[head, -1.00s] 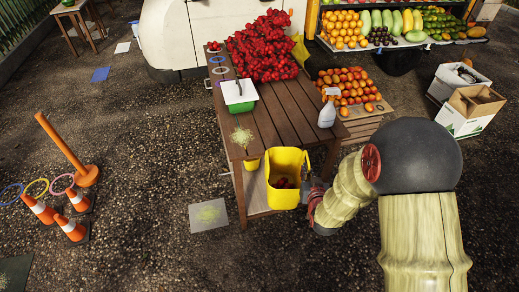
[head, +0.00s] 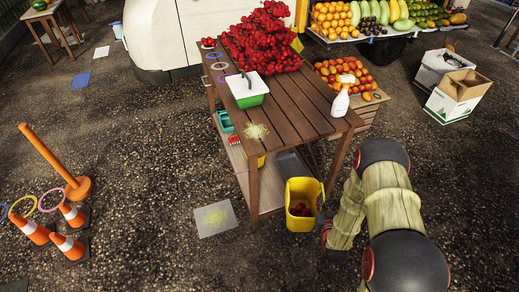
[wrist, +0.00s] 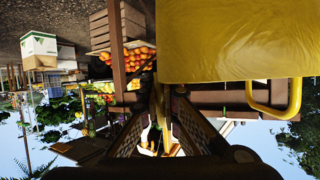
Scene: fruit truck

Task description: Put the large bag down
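The large bag (head: 303,215) is yellow and open at the top, with red items inside, at the front right corner of the wooden table. It looks upright and low; I cannot tell whether its bottom touches the ground. In the wrist view, which is upside down, its yellow side (wrist: 235,40) fills the upper right, with a handle loop at the right. My gripper (head: 325,230) is at the bag's right side. In the wrist view its fingertips (wrist: 165,92) close in at the bag's rim and seem to grip it; the exact grip point is hard to see.
The wooden table (head: 300,108) bears red fruit, a green-white container (head: 247,90) and a spray bottle (head: 341,103). A grey mat (head: 216,219) lies on the ground to the left. Cones (head: 70,247) stand further left. Cardboard boxes (head: 457,96) stand at right. The ground before the bag is clear.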

